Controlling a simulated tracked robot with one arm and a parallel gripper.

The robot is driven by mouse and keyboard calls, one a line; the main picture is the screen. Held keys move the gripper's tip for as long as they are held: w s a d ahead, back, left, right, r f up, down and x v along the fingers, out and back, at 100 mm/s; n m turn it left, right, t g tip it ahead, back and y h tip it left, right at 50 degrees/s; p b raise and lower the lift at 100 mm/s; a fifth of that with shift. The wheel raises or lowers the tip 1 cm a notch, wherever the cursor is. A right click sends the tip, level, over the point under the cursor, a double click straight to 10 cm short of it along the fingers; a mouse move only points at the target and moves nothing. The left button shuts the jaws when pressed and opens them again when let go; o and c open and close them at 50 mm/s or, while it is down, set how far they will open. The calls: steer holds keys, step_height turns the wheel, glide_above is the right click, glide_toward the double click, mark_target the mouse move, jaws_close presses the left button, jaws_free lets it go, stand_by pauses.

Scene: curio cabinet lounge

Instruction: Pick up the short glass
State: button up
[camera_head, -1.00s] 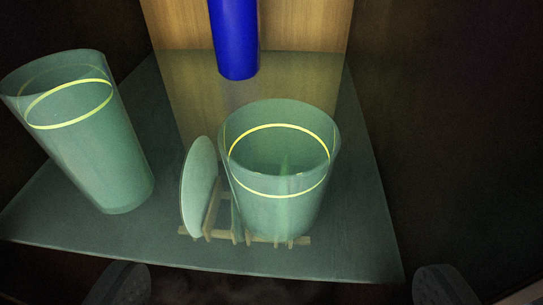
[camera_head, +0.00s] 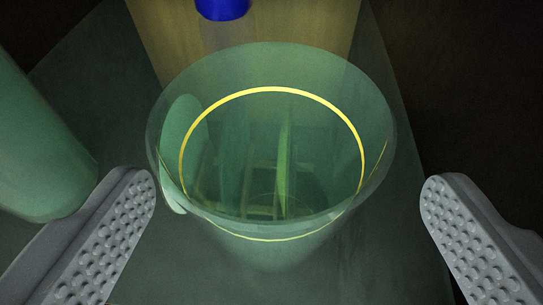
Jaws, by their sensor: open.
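The short glass (camera_head: 290,238) is a wide, green-tinted, see-through tumbler with a yellow ring below its rim. My gripper (camera_head: 292,190) is open, with one grey, studded finger on each side of the glass. The left fingertip is close to the glass wall, and the right one has a wider gap. I cannot tell whether the left finger touches it.
A taller green glass (camera_head: 40,150) stands at the left, close to my left finger. A pale plate (camera_head: 174,200) leans at the glass's left side. A blue cylinder (camera_head: 222,8) stands behind. The shelf (camera_head: 390,240) has bare room at the right, before a dark wall.

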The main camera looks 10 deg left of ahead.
mark_target(275, 117)
steer(key=shift+a+x, duration=0.15)
steer(key=shift+x, duration=1.05)
steer(key=shift+a+x, duration=0.1)
steer(key=shift+x, duration=1.15)
steer(key=c, duration=1.2)
steer(key=shift+r, duration=0.1)
